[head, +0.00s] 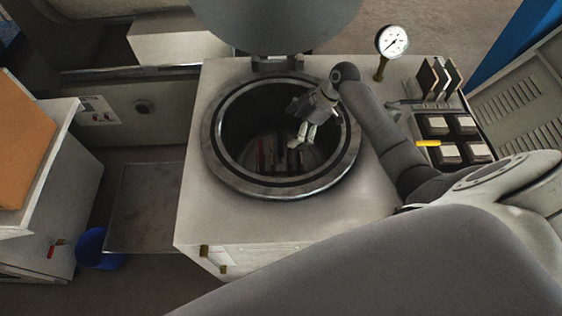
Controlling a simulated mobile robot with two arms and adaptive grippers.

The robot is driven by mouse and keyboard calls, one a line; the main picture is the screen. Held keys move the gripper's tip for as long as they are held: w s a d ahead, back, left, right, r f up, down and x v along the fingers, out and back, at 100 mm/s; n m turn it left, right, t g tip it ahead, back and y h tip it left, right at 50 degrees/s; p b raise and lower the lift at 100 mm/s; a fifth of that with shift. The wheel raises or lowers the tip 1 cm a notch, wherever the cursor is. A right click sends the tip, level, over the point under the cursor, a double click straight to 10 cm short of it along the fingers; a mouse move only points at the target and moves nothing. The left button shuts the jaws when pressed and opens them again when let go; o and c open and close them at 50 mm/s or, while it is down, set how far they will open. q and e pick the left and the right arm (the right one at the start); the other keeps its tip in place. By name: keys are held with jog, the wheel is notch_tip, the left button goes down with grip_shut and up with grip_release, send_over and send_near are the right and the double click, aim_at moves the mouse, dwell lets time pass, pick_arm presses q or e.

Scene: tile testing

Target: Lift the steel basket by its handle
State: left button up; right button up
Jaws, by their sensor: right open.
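The round opening of a pale chamber (217,166) is uncovered, with its metal rim facing up. Down inside it, in shadow, I see several upright tiles with reddish and pale edges (268,154). They appear to stand in the steel basket (310,158), whose outline is dark and partly hidden. I cannot make out its handle clearly. My right gripper (303,136) reaches over the opening from the right, pointing down, with its fingers open. It holds nothing that I can see. I cannot tell whether it touches the handle. My left gripper is out of view.
A round grey lid (278,22) stands raised behind the opening. A pressure gauge (391,42) rises at the back right. Upright tiles (440,77) and a black tray of small blocks (476,150) are at the right. A blue bucket (98,250) sits at lower left.

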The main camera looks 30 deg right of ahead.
aim_at(280, 141)
jog(key=x, duration=0.3)
jog(key=shift+s+a, duration=0.1)
jog(key=shift+a, duration=0.05)
jog(key=x, duration=0.4)
jog(key=shift+a+f, duration=0.1)
jog(key=shift+f, duration=0.25)
jog(key=shift+w+a+f, duration=0.1)
jog(key=shift+w+f, duration=0.15)
jog(key=shift+w, duration=0.05)
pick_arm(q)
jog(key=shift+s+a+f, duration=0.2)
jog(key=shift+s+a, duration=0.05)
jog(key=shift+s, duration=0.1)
pick_arm(e)
jog(key=shift+c, duration=0.3)
jog(key=c, duration=1.7)
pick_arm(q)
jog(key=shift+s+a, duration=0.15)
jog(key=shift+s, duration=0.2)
pick_arm(e)
jog(key=shift+w+r, duration=0.1)
jog(key=shift+r, duration=0.1)
jog(key=shift+c, duration=0.8)
